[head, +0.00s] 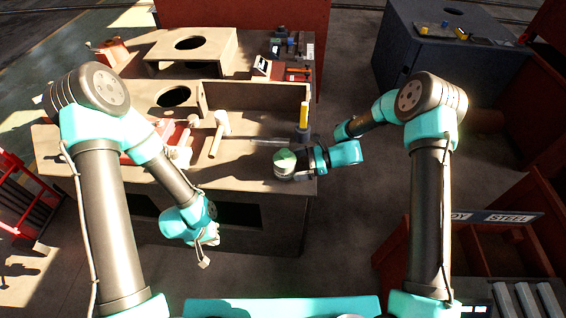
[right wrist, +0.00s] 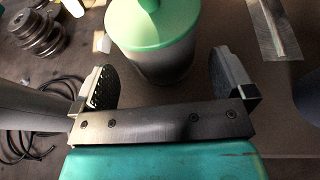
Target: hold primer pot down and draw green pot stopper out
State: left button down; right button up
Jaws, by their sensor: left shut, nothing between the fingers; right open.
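The primer pot (head: 284,164) is a pale round pot with a green stopper (head: 285,154) in its top. It stands upright near the front right corner of the workbench. The right wrist view shows the pot's grey body (right wrist: 155,62) and the wide green stopper with a knob (right wrist: 150,25). My right gripper (head: 303,161) is open, its fingers (right wrist: 162,82) on either side of the pot, with visible gaps. My left gripper (head: 206,250) is shut and empty. It hangs low in front of the bench, left of the pot and well apart from it.
A yellow-topped item (head: 303,118) stands just behind the pot. A clear strip (head: 270,143) lies beside it. A pale mallet-like tool (head: 219,134) and red parts (head: 140,148) lie to the left. The bench top (head: 245,172) left of the pot is clear.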

aim_at(288, 167)
jog(key=shift+x, duration=2.15)
jog(key=c, duration=0.5)
pick_arm(q)
jog(key=c, duration=0.7)
grip_release()
pick_arm(e)
jog(key=shift+c, duration=0.2)
pick_arm(q)
jog(key=shift+o, duration=0.2)
